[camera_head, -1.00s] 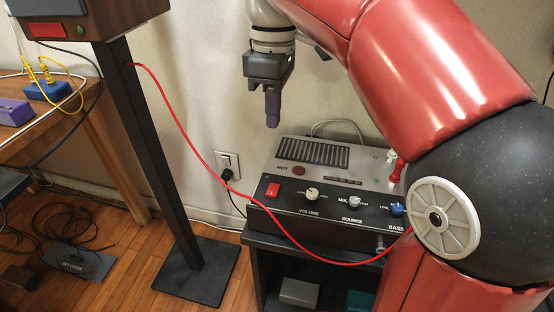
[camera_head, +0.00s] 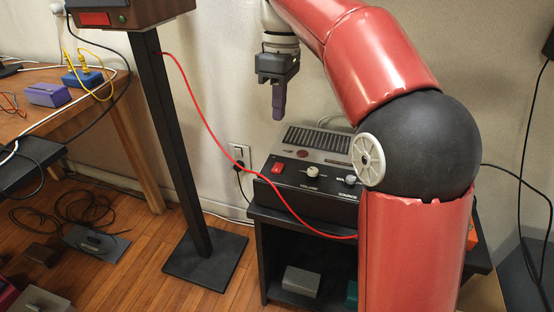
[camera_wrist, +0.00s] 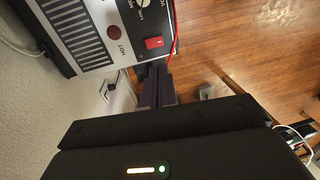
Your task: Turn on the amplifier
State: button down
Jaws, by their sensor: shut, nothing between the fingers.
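The amplifier (camera_head: 330,143) is a grey and black box with a vented top, standing on a dark shelf unit against the wall. A red switch (camera_head: 278,168) sits at the left of its black panel, beside the volume knob (camera_head: 312,171). My arm hides its right part. My gripper (camera_head: 279,116) is shut and empty, pointing down above the amplifier's left rear, apart from it. In the wrist view the red switch (camera_wrist: 154,42) shows beyond the shut fingers (camera_wrist: 156,92), beside the round HOT mark (camera_wrist: 114,33). I cannot tell the switch's position.
A red cable (camera_head: 205,122) runs from a box on a black stand (camera_head: 180,145) across the amplifier's front. A wall outlet (camera_head: 239,152) with a black plug is left of the amplifier. A wooden table (camera_head: 128,110) stands at left. Loose cables lie on the floor.

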aim_at(278, 169)
jog(key=f, duration=0.4)
jog(key=s+f+b, duration=0.1)
jog(key=f, duration=0.3)
jog(key=f+b, duration=0.1)
jog(key=f, duration=0.3)
jog(key=shift+s+a+f, duration=0.1)
jog(key=shift+s+a, duration=0.15)
jog(key=shift+s+f+t+b, duration=0.2)
jog(key=shift+f+t+b, duration=0.3)
jog(key=shift+b, duration=0.6)
jog(key=shift+r+p, duration=0.2)
jog(key=shift+p, duration=0.2)
jog(key=shift+w, duration=0.1)
jog(key=shift+w+d+r+p, duration=0.15)
jog(key=shift+w+p, duration=0.15)
jog(key=shift+p, duration=0.2)
jog(key=shift+w+d, duration=0.1)
jog(key=shift+w, duration=0.35)
